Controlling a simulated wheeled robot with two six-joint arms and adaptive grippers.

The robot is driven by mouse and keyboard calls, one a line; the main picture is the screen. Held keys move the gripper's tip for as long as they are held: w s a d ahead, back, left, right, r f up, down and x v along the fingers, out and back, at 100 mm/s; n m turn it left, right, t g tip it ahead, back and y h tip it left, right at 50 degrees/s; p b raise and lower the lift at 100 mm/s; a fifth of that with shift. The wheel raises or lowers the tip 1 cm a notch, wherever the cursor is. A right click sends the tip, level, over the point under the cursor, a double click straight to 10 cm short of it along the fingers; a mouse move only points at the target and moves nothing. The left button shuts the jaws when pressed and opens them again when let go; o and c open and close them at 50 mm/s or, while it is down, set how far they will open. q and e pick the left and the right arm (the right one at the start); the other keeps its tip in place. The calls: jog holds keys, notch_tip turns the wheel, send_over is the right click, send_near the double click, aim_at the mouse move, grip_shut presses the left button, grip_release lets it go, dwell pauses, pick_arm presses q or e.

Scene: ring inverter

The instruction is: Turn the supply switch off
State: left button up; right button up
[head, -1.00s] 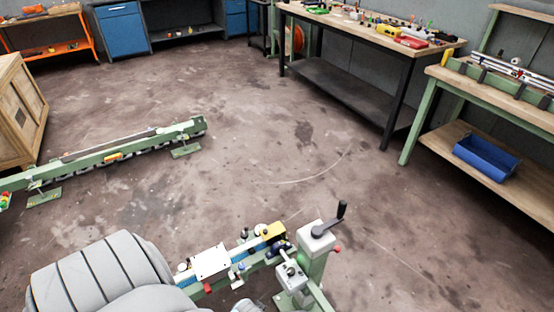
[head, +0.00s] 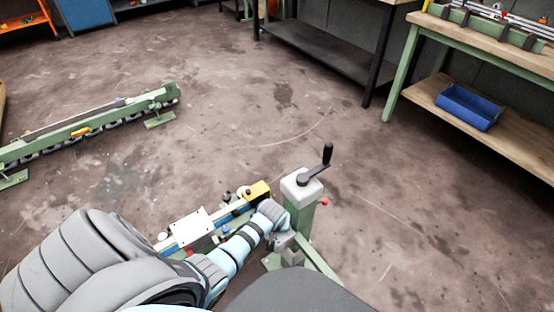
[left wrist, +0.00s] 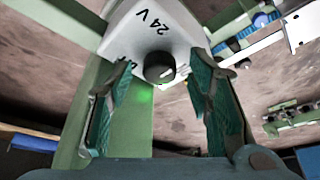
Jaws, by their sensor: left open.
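The supply switch is a round black knob (left wrist: 159,67) on a white box (left wrist: 150,25) marked "24 V" in the left wrist view. A small white mark shows at the knob's lower right, and a green glow lies just below it. My left gripper (left wrist: 158,84) is open, its two green-padded fingers on either side of the knob, with a gap on both sides and nothing held. Part of the lettering beside the knob is hidden by the fingers. In the head view my left arm reaches the green post and hides the knob. My right gripper is not in view.
A green post with a black crank handle (head: 317,167) stands beside my left arm. A green rail with a white plate (head: 190,228) and a yellow block (head: 256,191) runs left of it. A green conveyor (head: 85,128) lies at left. The floor beyond is clear.

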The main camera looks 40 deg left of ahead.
pick_arm(q)
grip_shut()
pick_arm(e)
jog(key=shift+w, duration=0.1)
